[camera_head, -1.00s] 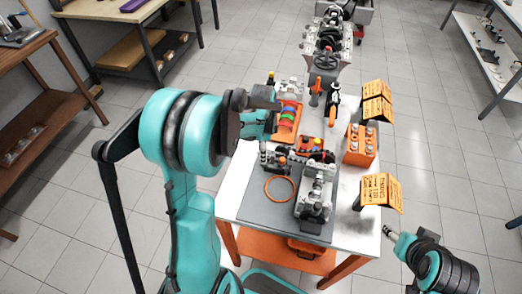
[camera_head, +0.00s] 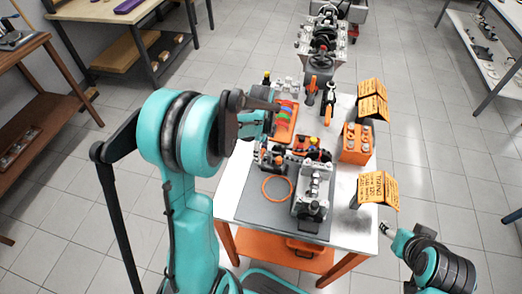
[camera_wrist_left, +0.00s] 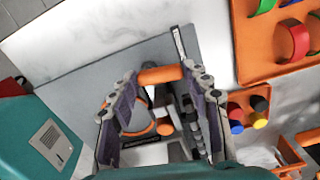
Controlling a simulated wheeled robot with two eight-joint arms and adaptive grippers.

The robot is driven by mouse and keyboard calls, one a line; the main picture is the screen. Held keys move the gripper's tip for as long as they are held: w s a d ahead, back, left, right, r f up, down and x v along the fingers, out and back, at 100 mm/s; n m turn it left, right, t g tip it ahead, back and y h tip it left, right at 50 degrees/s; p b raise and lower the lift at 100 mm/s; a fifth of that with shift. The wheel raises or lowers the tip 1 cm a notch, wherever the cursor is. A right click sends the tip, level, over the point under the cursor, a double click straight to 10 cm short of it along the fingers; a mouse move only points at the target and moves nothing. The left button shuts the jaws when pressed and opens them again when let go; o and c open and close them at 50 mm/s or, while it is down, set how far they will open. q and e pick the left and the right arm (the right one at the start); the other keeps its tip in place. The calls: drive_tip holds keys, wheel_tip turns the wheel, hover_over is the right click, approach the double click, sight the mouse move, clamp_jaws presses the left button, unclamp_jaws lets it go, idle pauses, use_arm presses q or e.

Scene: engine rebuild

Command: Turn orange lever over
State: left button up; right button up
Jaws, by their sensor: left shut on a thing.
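The orange lever (camera_wrist_left: 160,75) lies crosswise between my left fingertips in the left wrist view. My left gripper (camera_wrist_left: 159,76) is shut on it, with one grey-and-purple finger at each end of the orange bar. Below it, between the fingers, are dark and orange parts of the fixture (camera_wrist_left: 165,128). In the head view my left arm reaches from the left over the bench, and its hand hides much of the grip. At the lower right of the head view my right arm's end (camera_head: 393,232) is beside the bench, away from the lever; its jaws are too small to read.
The bench carries a grey mat (camera_head: 250,205), an orange ring (camera_head: 276,188) and a grey engine block (camera_head: 314,188). An orange tray (camera_wrist_left: 262,50) with coloured rings is close to the left hand. An orange box (camera_head: 356,143) and yellow signs (camera_head: 378,188) line the right edge.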

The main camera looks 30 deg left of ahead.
use_arm(q)
drive_tip(key=o, duration=1.2)
drive_tip(key=shift+c, duration=0.2)
wheel_tip(320, 180, up, 12)
drive_tip(key=s+d+n+t, duration=0.7)
drive_tip(key=s+d+n, duration=0.3)
drive_tip(key=s+n, duration=0.5)
drive_tip(key=shift+r+n, duration=0.25)
drive_tip(key=shift+n, duration=0.75)
